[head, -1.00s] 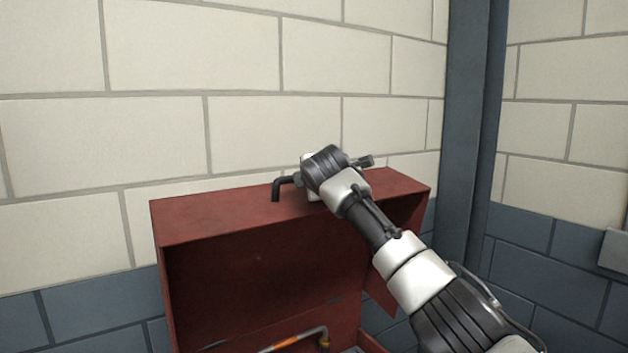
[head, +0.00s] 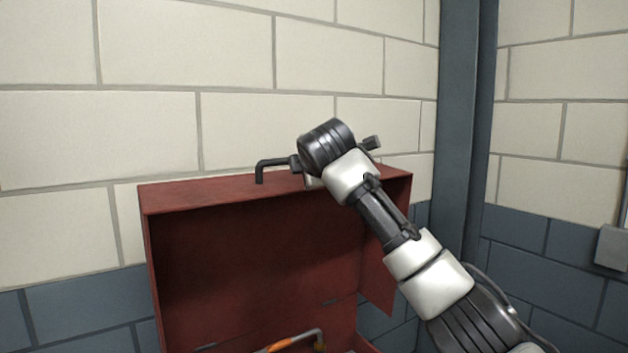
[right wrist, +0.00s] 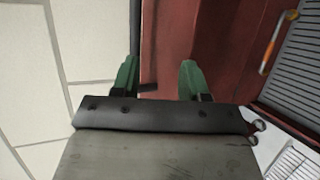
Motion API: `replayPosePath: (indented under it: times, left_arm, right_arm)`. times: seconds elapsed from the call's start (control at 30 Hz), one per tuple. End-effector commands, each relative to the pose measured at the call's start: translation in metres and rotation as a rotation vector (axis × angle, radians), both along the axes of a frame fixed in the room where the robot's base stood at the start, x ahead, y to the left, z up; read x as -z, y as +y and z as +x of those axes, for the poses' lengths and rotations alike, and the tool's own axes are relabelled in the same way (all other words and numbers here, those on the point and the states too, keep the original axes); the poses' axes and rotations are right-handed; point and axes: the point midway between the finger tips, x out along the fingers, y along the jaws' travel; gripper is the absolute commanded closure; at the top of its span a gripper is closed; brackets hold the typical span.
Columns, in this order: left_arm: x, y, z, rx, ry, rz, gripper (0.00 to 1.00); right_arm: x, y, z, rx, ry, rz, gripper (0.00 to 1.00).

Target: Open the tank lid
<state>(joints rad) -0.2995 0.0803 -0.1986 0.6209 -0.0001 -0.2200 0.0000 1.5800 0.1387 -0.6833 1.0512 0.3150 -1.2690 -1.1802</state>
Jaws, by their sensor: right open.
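The red tank lid (head: 260,250) stands raised in the head view, its hollow dark-red inside facing me. It also shows in the right wrist view (right wrist: 225,60). My right arm reaches to the lid's upper edge, where the wrist hides the fingertips in the head view. In the wrist view my right gripper (right wrist: 158,75) is open, its green fingers apart. One finger lies over the pale wall, the other over red metal; contact is unclear. A dark bent bar (head: 270,163) sticks out left of my wrist. My left gripper is out of view.
An orange-gripped bent bar (head: 290,342) shows low inside the casing, and in the wrist view (right wrist: 270,45) beside a grey ridged panel (right wrist: 300,60). A block wall (head: 120,140) stands close behind the lid. A blue-grey column (head: 462,130) rises to the right.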

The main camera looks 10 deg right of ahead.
Motion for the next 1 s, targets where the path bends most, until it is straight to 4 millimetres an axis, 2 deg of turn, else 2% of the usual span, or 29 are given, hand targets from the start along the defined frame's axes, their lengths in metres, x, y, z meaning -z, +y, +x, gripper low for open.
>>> replayPosePath:
  times: [0.03, 0.23, 0.6, 0.7, 0.77, 0.87, 0.97, 1.0]
  left_arm:
    - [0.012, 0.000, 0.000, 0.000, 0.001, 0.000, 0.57]
    - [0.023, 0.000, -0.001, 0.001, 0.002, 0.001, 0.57]
    - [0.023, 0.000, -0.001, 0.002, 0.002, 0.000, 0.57]
    - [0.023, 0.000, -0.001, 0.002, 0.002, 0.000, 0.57]
    - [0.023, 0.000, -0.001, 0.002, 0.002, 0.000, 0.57]
    - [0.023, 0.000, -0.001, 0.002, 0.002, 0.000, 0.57]
    - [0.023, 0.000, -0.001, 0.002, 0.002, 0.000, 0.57]
    - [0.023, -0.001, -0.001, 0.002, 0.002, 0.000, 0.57]
  right_arm:
    - [0.002, 0.000, -0.010, -0.002, -0.005, 0.000, 0.56]
    - [-0.010, 0.001, -0.034, -0.001, -0.002, 0.001, 0.56]
    - [-0.014, 0.001, -0.039, 0.000, 0.001, 0.001, 0.56]
    - [-0.008, 0.002, -0.038, -0.001, 0.006, 0.006, 0.56]
    - [0.006, 0.004, -0.036, -0.003, 0.022, 0.021, 0.56]
    - [0.050, 0.009, -0.033, -0.007, 0.069, 0.074, 0.56]
    - [0.114, 0.016, -0.035, -0.003, 0.141, 0.162, 0.56]
    - [0.142, 0.018, -0.039, 0.003, 0.172, 0.203, 0.56]
